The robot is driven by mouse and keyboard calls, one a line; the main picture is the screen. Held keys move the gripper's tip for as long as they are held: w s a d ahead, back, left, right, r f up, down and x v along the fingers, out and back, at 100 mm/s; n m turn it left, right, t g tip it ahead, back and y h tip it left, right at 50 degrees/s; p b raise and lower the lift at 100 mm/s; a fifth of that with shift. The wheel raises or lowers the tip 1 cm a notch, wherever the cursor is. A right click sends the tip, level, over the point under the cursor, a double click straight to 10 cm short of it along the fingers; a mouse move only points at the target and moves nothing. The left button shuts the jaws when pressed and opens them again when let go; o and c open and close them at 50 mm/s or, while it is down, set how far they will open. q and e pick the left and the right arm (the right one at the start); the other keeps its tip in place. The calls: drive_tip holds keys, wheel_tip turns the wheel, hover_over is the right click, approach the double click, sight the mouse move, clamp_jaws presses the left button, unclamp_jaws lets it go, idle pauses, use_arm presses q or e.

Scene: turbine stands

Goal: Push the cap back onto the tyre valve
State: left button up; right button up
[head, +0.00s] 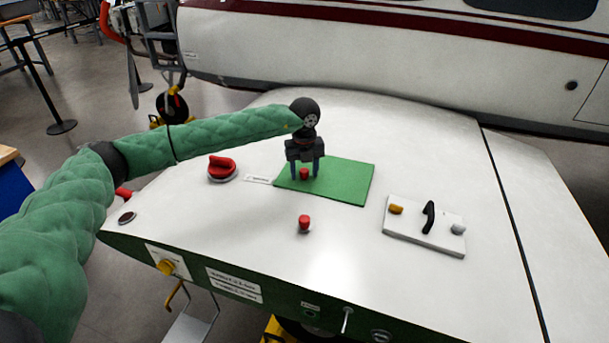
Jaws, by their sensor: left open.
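My left gripper (306,172) points down over the green mat (345,184), its two fingers apart. A small red cap (304,174) stands on the mat between the fingertips; I cannot tell whether they touch it. A second small red cylinder (304,222) with a darker foot stands upright on the white surface in front of the mat. A thin pale stem (347,318) sticks out of the green front edge; I cannot tell for certain which part is the tyre valve. My right gripper is not in view.
A red knob (222,167) sits left of the mat beside a small white label (259,179). A white plate (425,240) with a yellow knob, a black handle and a grey knob lies to the right. The white surface (380,300) is clear in front.

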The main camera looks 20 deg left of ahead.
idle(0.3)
use_arm(q)
drive_tip(key=shift+f+b, duration=0.1)
drive_tip(key=shift+b, duration=0.25)
drive_tip(key=shift+c, duration=0.2)
clamp_jaws()
